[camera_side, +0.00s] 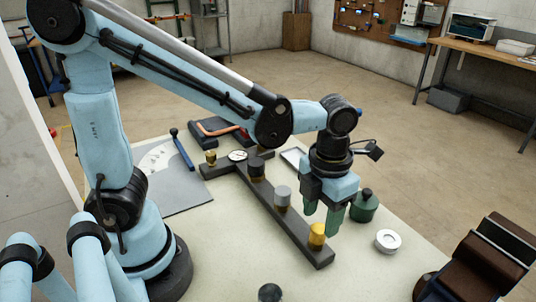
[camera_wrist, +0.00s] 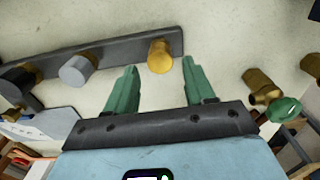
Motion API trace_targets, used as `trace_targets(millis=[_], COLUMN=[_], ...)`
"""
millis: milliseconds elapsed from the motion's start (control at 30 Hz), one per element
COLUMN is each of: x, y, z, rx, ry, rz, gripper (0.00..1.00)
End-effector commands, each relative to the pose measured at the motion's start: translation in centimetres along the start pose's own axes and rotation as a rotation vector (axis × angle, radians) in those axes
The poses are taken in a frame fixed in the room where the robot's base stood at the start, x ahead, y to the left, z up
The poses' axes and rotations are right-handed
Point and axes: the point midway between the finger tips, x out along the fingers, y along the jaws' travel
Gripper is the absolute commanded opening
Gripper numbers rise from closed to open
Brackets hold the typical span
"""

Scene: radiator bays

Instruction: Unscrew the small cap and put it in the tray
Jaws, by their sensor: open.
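Three caps stand along a dark bar (camera_side: 300,240): a gold cap (camera_side: 317,234) at the near end, a grey cap (camera_side: 282,194) in the middle and a black cap (camera_side: 256,167) farther back. The gold one looks slightly the smallest of the three. My gripper (camera_side: 322,218), with green fingers, is open and empty, pointing down near the gold cap. In the wrist view the gold cap (camera_wrist: 160,60) shows between and beyond the fingertips (camera_wrist: 160,66), with no visible contact. A small pale-rimmed tray (camera_side: 292,157) lies behind my gripper, partly hidden.
A dark green lidded pot (camera_side: 364,206) stands right of my gripper, with a white ring (camera_side: 388,241) nearby. A small brass fitting (camera_side: 211,157) and a round dial (camera_side: 238,155) sit at the bar's far left. The mat's front is mostly clear.

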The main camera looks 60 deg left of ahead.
Motion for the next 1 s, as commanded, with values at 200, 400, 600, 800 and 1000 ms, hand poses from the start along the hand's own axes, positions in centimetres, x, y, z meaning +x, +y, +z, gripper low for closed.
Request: trace_targets(millis=[200, 400, 600, 800, 1000], x=[1.6, 3.0, 3.7, 3.8, 3.7], y=[0.0, 0.0, 0.0, 0.0, 0.0], z=[0.0, 0.0, 0.0, 0.0, 0.0], rx=[-0.001, -0.001, -0.001, -0.001, -0.001], ry=[0.000, 0.000, 0.000, 0.000, 0.000], rz=[0.000, 0.000, 0.000, 0.000, 0.000], gripper=[0.54, 0.54, 0.54, 0.54, 0.24])
